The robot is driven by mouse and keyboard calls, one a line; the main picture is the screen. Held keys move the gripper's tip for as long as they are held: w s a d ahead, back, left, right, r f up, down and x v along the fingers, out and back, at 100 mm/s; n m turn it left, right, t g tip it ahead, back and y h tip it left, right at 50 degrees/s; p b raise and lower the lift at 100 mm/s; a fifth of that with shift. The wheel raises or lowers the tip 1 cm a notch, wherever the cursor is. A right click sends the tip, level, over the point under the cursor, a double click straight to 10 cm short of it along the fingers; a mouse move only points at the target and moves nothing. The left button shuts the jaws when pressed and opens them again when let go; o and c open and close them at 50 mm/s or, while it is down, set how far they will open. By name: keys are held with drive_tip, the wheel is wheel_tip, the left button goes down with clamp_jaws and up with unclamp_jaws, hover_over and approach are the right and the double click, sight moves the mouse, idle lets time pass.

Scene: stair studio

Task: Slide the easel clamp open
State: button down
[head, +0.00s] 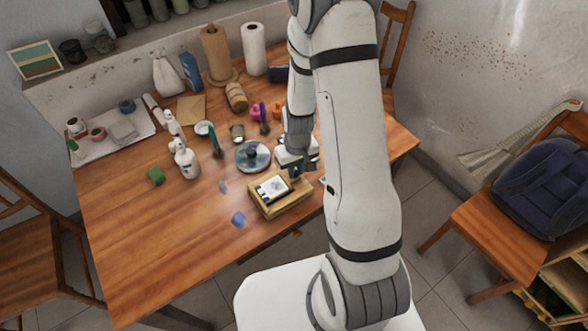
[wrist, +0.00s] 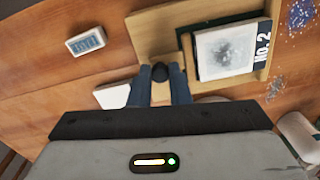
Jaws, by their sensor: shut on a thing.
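The easel is a small light-wood box-like stand (head: 284,207) near the table's front right edge; its wood also shows in the wrist view (wrist: 150,30). A white card (wrist: 225,50) with a grey speckled picture and a dark "NO. 2" strip lies on it. My gripper (head: 302,170) is at the easel's back right in the head view. In the wrist view its blue fingers (wrist: 159,84) are shut on a black rounded knob (wrist: 159,72), which seems to be the clamp's. The knob's lower part is hidden between them.
A round dish with a dark object (head: 253,156) stands close behind the easel. A small white device with a display (wrist: 86,41) lies beside the easel. Bottles (head: 187,162), paper rolls (head: 216,50) and jars crowd the back. The table's front left is mostly clear.

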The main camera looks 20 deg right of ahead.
drive_tip(key=shift+w+d+f+b, duration=0.1)
drive_tip(key=shift+w+d+b, duration=0.25)
drive_tip(key=shift+d, duration=0.4)
drive_tip(key=shift+s, duration=0.1)
drive_tip(key=c, duration=1.3)
unclamp_jaws()
drive_tip(key=shift+c, duration=0.2)
wheel_tip(320, 180, up, 8)
drive_tip(key=shift+d+b, duration=0.15)
drive_tip(key=shift+b, duration=0.15)
